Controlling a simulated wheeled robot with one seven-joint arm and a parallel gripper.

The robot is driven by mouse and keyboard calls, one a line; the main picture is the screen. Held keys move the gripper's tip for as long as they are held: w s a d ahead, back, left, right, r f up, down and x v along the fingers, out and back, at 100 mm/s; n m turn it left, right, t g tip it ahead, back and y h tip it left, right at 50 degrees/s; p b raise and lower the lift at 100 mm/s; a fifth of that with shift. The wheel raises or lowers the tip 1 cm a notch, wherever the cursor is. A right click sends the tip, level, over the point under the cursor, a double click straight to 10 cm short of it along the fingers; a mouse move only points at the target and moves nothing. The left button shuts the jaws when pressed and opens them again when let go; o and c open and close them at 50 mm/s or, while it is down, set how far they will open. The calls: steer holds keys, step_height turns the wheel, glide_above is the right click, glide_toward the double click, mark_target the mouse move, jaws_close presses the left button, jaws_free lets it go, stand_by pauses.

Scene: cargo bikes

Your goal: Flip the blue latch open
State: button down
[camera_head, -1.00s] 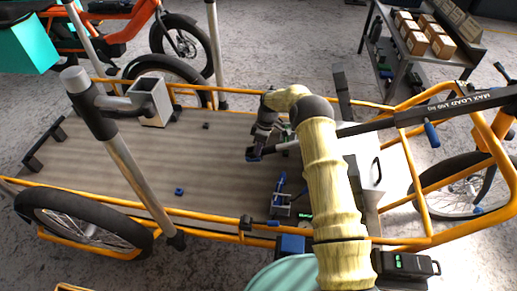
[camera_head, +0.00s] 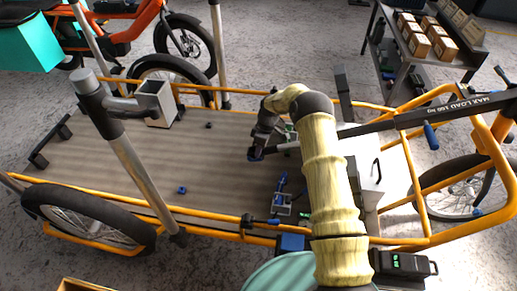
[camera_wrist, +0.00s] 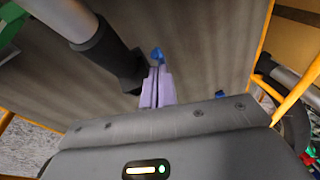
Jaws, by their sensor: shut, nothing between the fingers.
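A latch with a blue handle (camera_head: 281,186) and a grey metal base lies on the bike's wooden deck, left of my forearm in the head view. My gripper (camera_head: 257,154) is beyond it and a little to the left, low over the deck and apart from the latch. In the wrist view my gripper's purple fingers (camera_wrist: 157,80) are shut together and empty. A small blue piece (camera_wrist: 157,54) shows just past their tips. I cannot tell which blue part this is or whether the fingers touch it.
A grey post with a black collar (camera_wrist: 100,45) stands close left of the fingers in the wrist view. A white box (camera_head: 368,170) and orange frame tubes lie right of my arm.

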steer(key=shift+s+d, duration=0.1)
steer(key=shift+d, duration=0.1)
steer(key=shift+s+a+m+t+p, duration=0.1)
steer(key=shift+s+m+t+p, duration=0.25)
steer(key=shift+m+p, duration=0.2)
stand_by(0.7)
